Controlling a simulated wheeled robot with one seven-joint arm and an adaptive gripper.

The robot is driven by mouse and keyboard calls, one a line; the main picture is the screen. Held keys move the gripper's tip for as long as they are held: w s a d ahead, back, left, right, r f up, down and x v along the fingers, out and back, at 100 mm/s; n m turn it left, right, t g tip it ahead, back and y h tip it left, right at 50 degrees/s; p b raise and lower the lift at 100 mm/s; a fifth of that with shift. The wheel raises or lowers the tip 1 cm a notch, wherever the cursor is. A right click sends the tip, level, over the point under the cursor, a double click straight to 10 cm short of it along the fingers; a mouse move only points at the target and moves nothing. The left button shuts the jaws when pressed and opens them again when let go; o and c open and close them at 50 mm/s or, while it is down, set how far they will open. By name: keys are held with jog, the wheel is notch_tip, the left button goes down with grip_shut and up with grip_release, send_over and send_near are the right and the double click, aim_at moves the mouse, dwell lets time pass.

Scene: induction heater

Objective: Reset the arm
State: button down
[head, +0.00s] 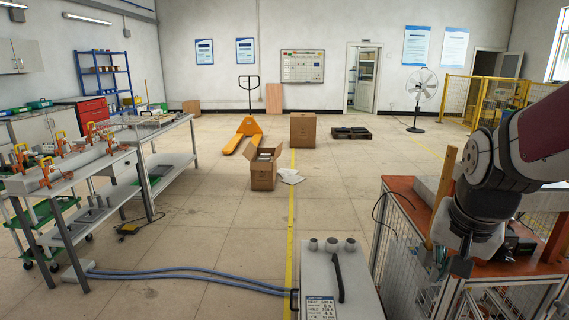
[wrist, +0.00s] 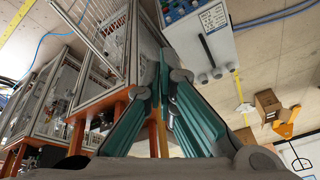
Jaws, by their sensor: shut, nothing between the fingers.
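My arm comes in from the right edge in the head view, over a caged workbench with a red-brown top (head: 405,200). My gripper (wrist: 164,68) fills the lower middle of the wrist view. Its two teal fingers come together at the tips, with nothing held between them. In the head view the end of my arm hangs low over the bench, and the fingers are hard to make out there.
A white heater cabinet (head: 335,285) with a black handle and label stands just left of the bench. Blue hoses (head: 190,276) run from it to a long workbench (head: 85,165) at left.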

jog(key=s+a+r+n+t+y, duration=0.1)
jog(key=s+a+r+n, duration=0.25)
jog(key=s+a, duration=0.2)
jog(key=s+a+r+n+t, duration=0.1)
jog(key=s+a+r+n, duration=0.1)
jog(key=s+a+n, duration=0.3)
jog(key=s+f+g+b, duration=0.3)
jog(key=f+b, duration=0.8)
jog(key=f, duration=0.2)
jog(key=s+f+g+b, duration=0.2)
jog(key=s+f+b, duration=0.2)
jog(key=f+b, duration=0.8)
notch_tip(320, 180, up, 27)
jog(key=t+p, duration=0.3)
jog(key=p, duration=2.4)
jog(key=shift+w+d+r+m, duration=0.15)
jog(key=shift+w+d+m, duration=0.1)
jog(key=shift+m, duration=0.2)
